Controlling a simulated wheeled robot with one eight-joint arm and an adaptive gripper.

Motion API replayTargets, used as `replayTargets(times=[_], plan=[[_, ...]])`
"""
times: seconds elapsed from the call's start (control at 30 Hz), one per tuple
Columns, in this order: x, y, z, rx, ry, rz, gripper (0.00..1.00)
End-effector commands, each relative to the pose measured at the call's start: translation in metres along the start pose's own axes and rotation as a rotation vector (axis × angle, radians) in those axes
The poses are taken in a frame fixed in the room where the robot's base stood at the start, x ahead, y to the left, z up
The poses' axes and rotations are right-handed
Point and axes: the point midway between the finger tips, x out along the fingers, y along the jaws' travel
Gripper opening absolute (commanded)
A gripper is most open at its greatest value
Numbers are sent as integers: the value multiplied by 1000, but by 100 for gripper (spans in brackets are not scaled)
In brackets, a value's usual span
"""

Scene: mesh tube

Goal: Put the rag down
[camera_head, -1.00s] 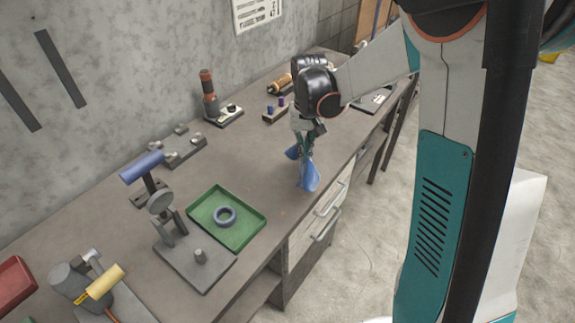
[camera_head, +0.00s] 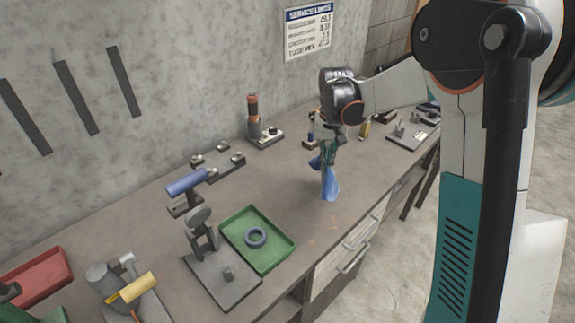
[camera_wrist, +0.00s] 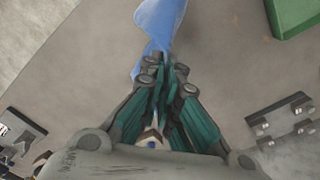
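A blue rag (camera_head: 329,184) hangs from my gripper (camera_head: 328,152) in the head view, over the workbench (camera_head: 180,232) near its front edge. The rag's lower end is at or just above the bench top; I cannot tell if it touches. In the wrist view my gripper (camera_wrist: 163,75) has its teal fingers closed together, and the rag (camera_wrist: 160,22) sticks out past the fingertips. The part of the rag between the fingers is hidden.
A green tray (camera_head: 280,256) with a blue-grey ring (camera_head: 256,237) lies left of the rag. Bare bench lies around the rag.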

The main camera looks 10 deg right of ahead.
Motion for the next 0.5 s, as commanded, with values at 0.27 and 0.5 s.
replayTargets(times=[0.27,0.5], plan=[[-19,-46,-60,-3,0,0,0],[-20,-80,-107,-3,0,0,0]])
